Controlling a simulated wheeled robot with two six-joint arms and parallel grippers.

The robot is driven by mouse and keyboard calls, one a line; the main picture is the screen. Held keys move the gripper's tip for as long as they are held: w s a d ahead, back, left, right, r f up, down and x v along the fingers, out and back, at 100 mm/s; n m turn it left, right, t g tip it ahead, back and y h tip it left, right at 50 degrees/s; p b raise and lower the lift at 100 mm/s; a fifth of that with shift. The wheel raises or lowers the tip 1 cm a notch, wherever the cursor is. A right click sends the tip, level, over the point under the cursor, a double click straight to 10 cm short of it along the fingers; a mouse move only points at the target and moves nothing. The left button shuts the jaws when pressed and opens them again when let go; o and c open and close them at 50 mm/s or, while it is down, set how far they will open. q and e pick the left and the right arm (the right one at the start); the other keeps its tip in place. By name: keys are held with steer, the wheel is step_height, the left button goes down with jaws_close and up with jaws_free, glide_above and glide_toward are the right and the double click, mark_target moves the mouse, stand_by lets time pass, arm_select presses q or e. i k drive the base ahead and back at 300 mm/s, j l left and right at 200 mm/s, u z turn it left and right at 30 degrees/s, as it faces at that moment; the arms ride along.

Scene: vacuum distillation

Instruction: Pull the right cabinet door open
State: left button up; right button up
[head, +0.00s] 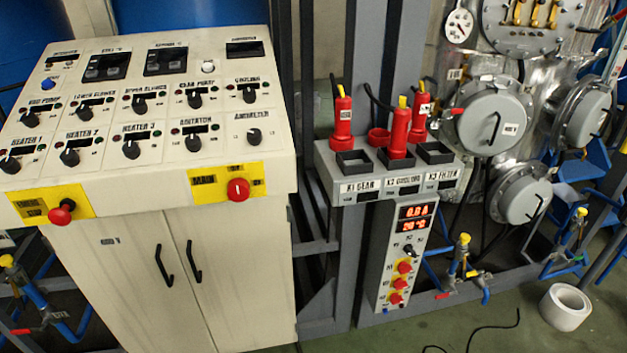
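The cabinet (150,120) stands at the left of the head view, with a sloped control panel on top. Its right door (235,270) looks shut, flush beside the left door (130,275). A black curved handle (194,262) sits on the right door near the middle seam. A matching black handle (164,266) sits on the left door. The lower edges of the doors run out of the picture. Neither of my grippers shows in the head view.
A grey post with a control box (405,250) stands right of the cabinet. A white roll (565,306) and a black cable (490,327) lie on the green floor. Blue valve pipes flank the cabinet.

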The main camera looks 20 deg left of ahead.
mark_target(236, 257)
steer(key=j+u, duration=0.1)
steer(key=u, duration=0.25)
steer(key=j+u, duration=0.1)
steer(key=u, duration=0.55)
steer(key=i+j, duration=0.05)
